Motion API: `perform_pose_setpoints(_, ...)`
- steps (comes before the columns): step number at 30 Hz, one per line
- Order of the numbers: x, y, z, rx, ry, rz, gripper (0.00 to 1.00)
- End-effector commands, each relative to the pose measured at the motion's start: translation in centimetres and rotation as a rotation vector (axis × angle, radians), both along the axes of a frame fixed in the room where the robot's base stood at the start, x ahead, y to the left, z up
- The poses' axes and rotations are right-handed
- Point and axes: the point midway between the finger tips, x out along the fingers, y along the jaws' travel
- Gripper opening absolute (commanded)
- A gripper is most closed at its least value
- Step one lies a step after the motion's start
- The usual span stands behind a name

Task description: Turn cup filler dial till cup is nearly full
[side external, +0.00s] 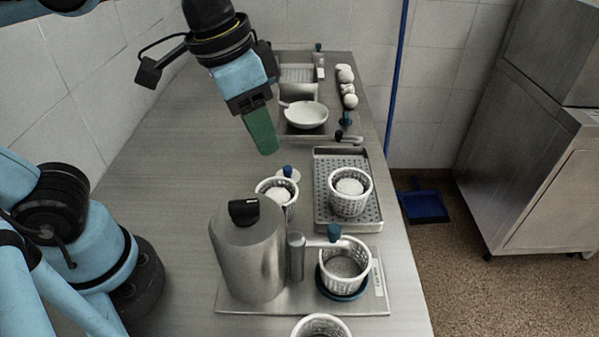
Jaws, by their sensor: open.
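The cup filler is a steel cylinder (249,262) on a flat steel base at the front. Its black dial (244,211) sits on top with a small pale mark. A short spout (318,243) with a blue knob reaches right from a post beside the cylinder. Under it, a white perforated cup (366,270) stands on a blue ring. Grey-white contents show low in the cup; their exact level is hard to tell. My gripper (266,150) has green fingers, points down and is open and empty. It is above the table, behind the dial and apart from it.
A perforated basket (363,202) with white contents stands on a drip tray (328,172). Another basket (288,206) is behind the cylinder, and one (313,322) is cut off at the front. A white bowl (306,115) stands farther back. The left table surface is clear.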

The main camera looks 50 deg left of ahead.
Motion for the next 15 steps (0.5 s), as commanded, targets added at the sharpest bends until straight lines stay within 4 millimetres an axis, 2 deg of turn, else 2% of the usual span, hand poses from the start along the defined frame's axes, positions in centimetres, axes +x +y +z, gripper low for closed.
perform_pose_setpoints(1,-1.2,-1.5,1.7,0.022,0.051,-0.067,0.43)
perform_pose_setpoints(3,-2.9,-2.8,3.5,0.054,0.114,-0.134,0.43)
perform_pose_setpoints(7,-5.3,-4.0,6.0,0.103,0.194,-0.219,0.43)
perform_pose_setpoints(11,-6.4,-4.4,6.9,0.127,0.225,-0.253,0.43)
perform_pose_setpoints(15,-6.5,-4.4,6.1,0.129,0.23,-0.255,0.43)
